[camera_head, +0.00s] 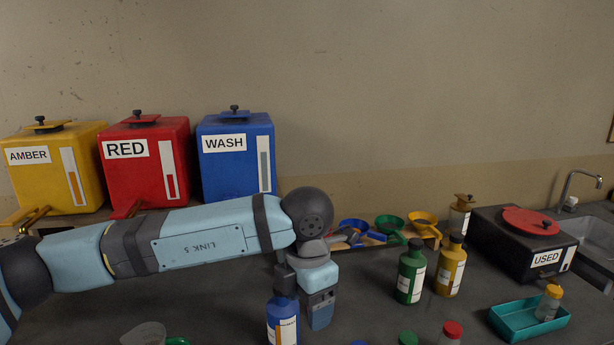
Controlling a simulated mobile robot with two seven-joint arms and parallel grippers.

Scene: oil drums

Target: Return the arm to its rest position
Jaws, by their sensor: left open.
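My left arm reaches in from the left across the view, and its gripper (318,312) hangs pointing down at the middle of the counter. The gripper is open; its fingertips are hard to make out. A blue bottle (283,322) with a white label stands just left of the gripper; I cannot tell whether they touch. My right gripper is not in view.
Amber (88,175), red (183,150) and blue wash (225,175) drums stand behind my arm. Coloured funnels (391,224) lie at the back. A green bottle (410,272), an amber bottle (450,266), a teal tray (505,322) and a black used-oil box (500,245) stand to the right.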

